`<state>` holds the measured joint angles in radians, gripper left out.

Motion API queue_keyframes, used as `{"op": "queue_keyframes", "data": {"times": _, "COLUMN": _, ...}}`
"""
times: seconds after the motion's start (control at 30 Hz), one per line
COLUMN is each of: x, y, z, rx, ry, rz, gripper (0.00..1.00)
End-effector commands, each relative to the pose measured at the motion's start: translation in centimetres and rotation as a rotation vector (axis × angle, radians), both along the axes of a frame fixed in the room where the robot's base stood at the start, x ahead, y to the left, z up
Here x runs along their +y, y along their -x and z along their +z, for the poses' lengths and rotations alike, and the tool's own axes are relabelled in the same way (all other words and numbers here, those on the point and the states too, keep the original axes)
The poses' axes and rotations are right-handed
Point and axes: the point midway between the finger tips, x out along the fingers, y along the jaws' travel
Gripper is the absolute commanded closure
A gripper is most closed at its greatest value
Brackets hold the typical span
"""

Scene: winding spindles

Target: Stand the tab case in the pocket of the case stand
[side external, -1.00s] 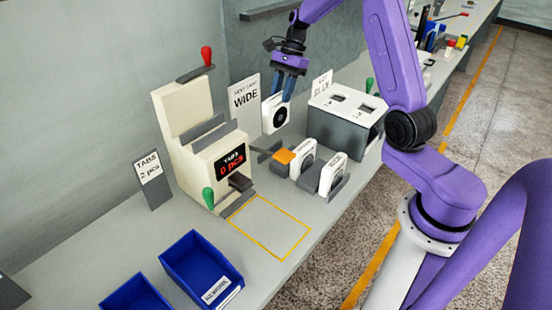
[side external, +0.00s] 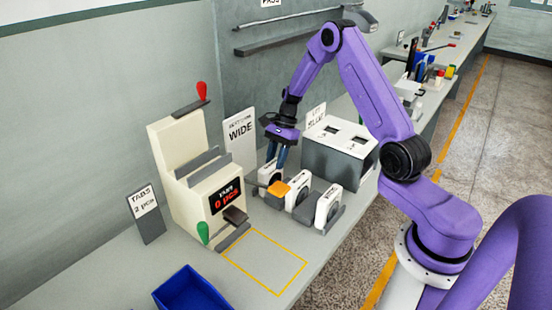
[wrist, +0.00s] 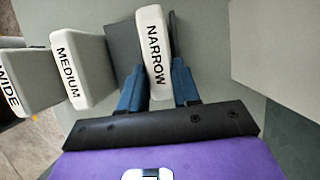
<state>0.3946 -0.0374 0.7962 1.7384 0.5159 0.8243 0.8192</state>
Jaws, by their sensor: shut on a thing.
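A white tab case (side external: 265,175) is between the fingers of my gripper (side external: 276,158). In the wrist view this case (wrist: 154,45) is labelled NARROW, and the fingers of my gripper (wrist: 158,88) are shut on its two sides. The dark grey case stand (wrist: 123,42) shows beside the held case, with a thin grey wall on the other side. The case is low, at a pocket of the stand; whether it touches the bottom is hidden. An orange tab (side external: 279,188) partly covers this spot in the side view.
A MEDIUM case (wrist: 82,68) and a WIDE case (wrist: 20,82) stand in line beside the held one. The cream machine (side external: 185,165) is to the left, a white-topped grey box (side external: 340,150) behind. A yellow-outlined area (side external: 264,262) and a blue bin (side external: 192,290) are in front.

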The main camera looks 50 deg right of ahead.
Motion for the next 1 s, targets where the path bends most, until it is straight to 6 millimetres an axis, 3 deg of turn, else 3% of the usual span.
{"op": "queue_keyframes", "data": {"times": 0.3, "x": 0.0, "y": 0.0, "z": -0.2, "rx": -0.002, "ry": 0.0, "rz": 0.0, "gripper": 1.0}}
{"op": "queue_keyframes", "data": {"times": 0.33, "x": 0.0, "y": 0.0, "z": -0.2, "rx": -0.002, "ry": 0.001, "rz": 0.0, "gripper": 0.62}}
{"op": "queue_keyframes", "data": {"times": 0.4, "x": 0.0, "y": 0.0, "z": -0.2, "rx": -0.002, "ry": 0.001, "rz": 0.0, "gripper": 0.43}}
{"op": "queue_keyframes", "data": {"times": 0.77, "x": -0.1, "y": -0.1, "z": 0.2, "rx": -0.002, "ry": 0.001, "rz": 0.0, "gripper": 0.43}}
{"op": "queue_keyframes", "data": {"times": 1.0, "x": -1.4, "y": -0.1, "z": 3.3, "rx": -0.006, "ry": 0.003, "rz": 0.0, "gripper": 0.43}}
